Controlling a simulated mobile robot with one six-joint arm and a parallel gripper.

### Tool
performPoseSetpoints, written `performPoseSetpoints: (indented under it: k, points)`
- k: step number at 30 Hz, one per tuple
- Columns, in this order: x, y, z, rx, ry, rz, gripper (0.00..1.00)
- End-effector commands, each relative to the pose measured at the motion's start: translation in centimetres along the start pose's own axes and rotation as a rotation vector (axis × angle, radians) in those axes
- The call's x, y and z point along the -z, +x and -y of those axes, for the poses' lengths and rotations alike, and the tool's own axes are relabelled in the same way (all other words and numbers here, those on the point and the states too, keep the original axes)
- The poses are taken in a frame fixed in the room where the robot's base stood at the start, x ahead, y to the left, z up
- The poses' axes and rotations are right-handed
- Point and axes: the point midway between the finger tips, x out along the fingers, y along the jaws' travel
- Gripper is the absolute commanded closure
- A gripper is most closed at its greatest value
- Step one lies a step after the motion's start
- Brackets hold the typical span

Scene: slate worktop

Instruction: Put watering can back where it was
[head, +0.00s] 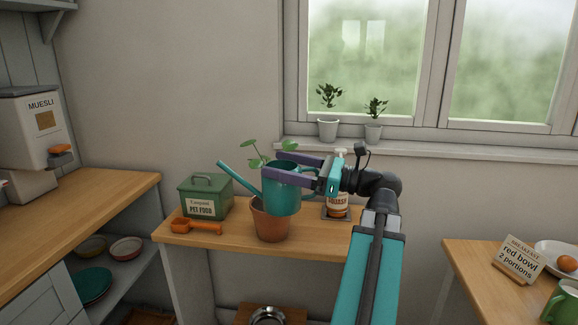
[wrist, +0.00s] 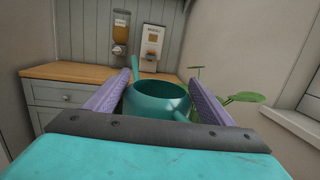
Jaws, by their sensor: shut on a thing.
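The teal watering can (head: 281,191) is upright between the fingers of my gripper (head: 298,168), which is shut on it. In the head view it is in front of part of the plant in the terracotta pot (head: 270,222), with its spout pointing left. I cannot tell whether it touches the pot. In the wrist view the watering can (wrist: 158,101) shows its open top between the two purple fingers of my gripper (wrist: 132,88), and green leaves (wrist: 232,98) show to its right.
On the small wooden worktop (head: 228,243) stand a green pet food box (head: 206,197), an orange scoop (head: 196,227) and a squash bottle (head: 338,205) on a dark square. Two potted plants (head: 328,128) stand on the windowsill. A breakfast card (head: 519,259) stands on the right table.

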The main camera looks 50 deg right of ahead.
Motion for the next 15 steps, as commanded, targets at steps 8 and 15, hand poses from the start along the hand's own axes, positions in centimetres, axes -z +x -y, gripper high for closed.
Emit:
performPoseSetpoints:
  k: [8,15]
  points:
    - [1.8,0.6,-2.2,0.01,-0.001,0.002,0.85]
    - [2.0,0.8,-2.7,0.013,0.001,0.002,0.85]
